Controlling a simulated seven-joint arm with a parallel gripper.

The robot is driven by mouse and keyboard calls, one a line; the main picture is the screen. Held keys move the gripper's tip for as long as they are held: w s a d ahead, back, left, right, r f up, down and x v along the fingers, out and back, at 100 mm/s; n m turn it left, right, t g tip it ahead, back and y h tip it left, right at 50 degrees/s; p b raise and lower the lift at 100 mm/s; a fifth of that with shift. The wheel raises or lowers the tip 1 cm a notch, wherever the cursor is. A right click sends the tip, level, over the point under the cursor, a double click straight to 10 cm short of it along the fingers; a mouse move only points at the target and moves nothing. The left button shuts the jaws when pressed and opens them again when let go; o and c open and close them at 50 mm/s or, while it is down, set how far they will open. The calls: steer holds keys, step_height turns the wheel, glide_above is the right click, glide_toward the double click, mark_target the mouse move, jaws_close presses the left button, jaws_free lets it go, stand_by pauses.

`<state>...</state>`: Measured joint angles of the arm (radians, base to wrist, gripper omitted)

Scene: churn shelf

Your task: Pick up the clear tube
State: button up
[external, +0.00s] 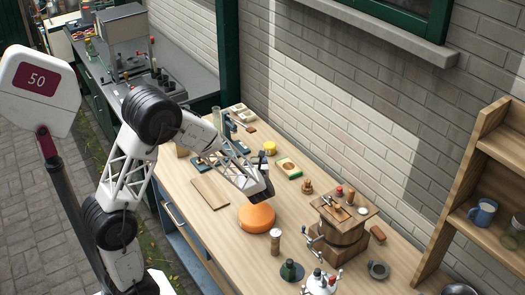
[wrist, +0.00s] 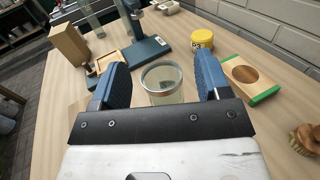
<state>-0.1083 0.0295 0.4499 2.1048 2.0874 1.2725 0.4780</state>
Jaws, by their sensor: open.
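A clear, round, see-through tube (wrist: 162,85) with a grey metallic rim stands between the two blue fingers of my gripper (wrist: 160,80) in the wrist view. Gaps show on both sides, so the fingers appear apart from it. My gripper is open. In the external view my gripper (external: 262,172) is low over the wooden bench, and the tube between its fingers cannot be made out. Another tall clear cylinder (wrist: 88,18) stands farther back at the upper left of the wrist view.
A blue stand (wrist: 145,50) and a wooden block (wrist: 69,42) are beyond the left finger. A yellow tin (wrist: 202,40) and a green-edged wooden block (wrist: 248,75) are on the right. An orange dome (external: 258,217) and wooden churn (external: 340,235) are nearby.

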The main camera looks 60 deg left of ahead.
steer(key=shift+f, duration=0.1)
steer(key=shift+w+a+f, duration=0.25)
steer(key=shift+a+f, duration=0.2)
steer(key=shift+f, duration=0.3)
steer(key=shift+w+a+f, duration=0.25)
steer(key=shift+a+f, duration=0.15)
steer(key=shift+f, duration=0.3)
steer(key=shift+w+a+f, duration=0.25)
steer(key=shift+a+f, duration=0.2)
steer(key=shift+f, duration=0.3)
steer(key=shift+c, duration=0.5)
steer(key=c, duration=0.9)
